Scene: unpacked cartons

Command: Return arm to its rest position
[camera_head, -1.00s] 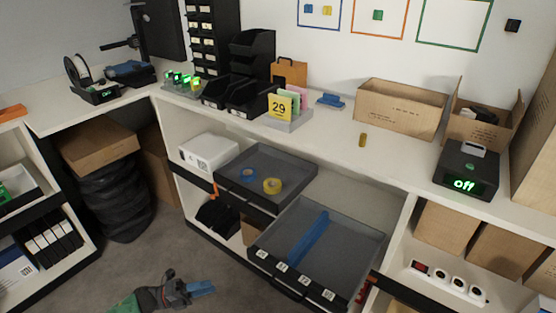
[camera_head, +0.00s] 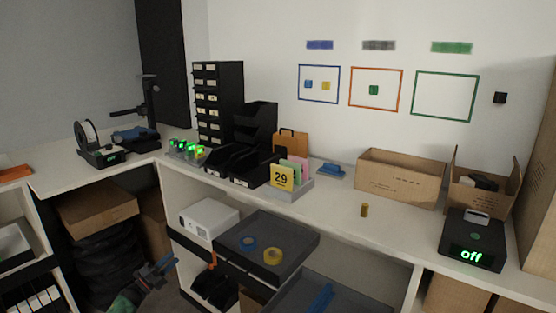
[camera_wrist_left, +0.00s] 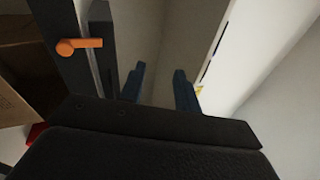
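My left gripper (camera_head: 163,268) comes in at the lower left of the head view, in front of the shelving under the counter. Its blue fingers also show in the left wrist view (camera_wrist_left: 160,84), apart from each other with nothing between them, so it is open and empty.
Two grey drawer trays, an upper one (camera_head: 292,240) and a lower one (camera_head: 290,292), stick out from the counter to the right of my left gripper. The upper holds blue tape (camera_head: 248,243) and yellow tape (camera_head: 273,257). A cardboard box (camera_head: 97,209) stands on a black stack to the left.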

